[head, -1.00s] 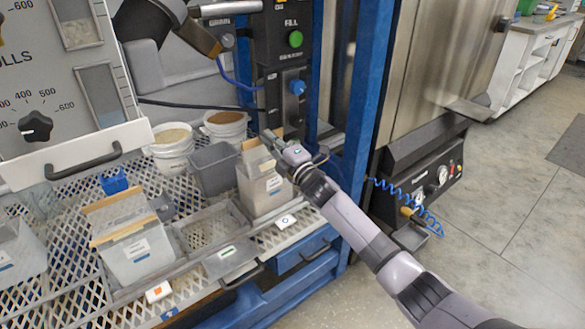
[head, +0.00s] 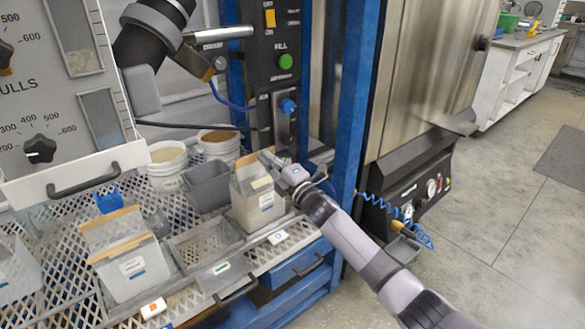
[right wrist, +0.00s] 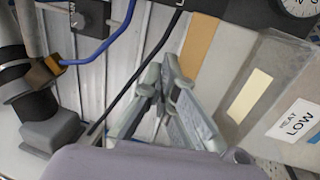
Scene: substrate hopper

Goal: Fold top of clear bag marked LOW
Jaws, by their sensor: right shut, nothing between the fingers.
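The clear bag marked LOW (head: 256,207) stands upright on the mesh bench, with a tan strip along its top and a cream patch below it. In the right wrist view this bag (right wrist: 260,90) shows on the right, its label reading LOW, with the tan strip (right wrist: 200,42) at its top edge. My right gripper (head: 268,157) is shut and empty, close beside the top of the bag. In the right wrist view its fingers (right wrist: 162,82) are together left of the tan strip; I cannot tell whether they touch the bag. My left gripper is not in view.
Another clear bag with a tan top (head: 130,268) stands at the left. A grey bin (head: 208,187) and two white tubs, one of them nearer (head: 167,168), stand behind. A black cable (right wrist: 130,75) runs behind the gripper.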

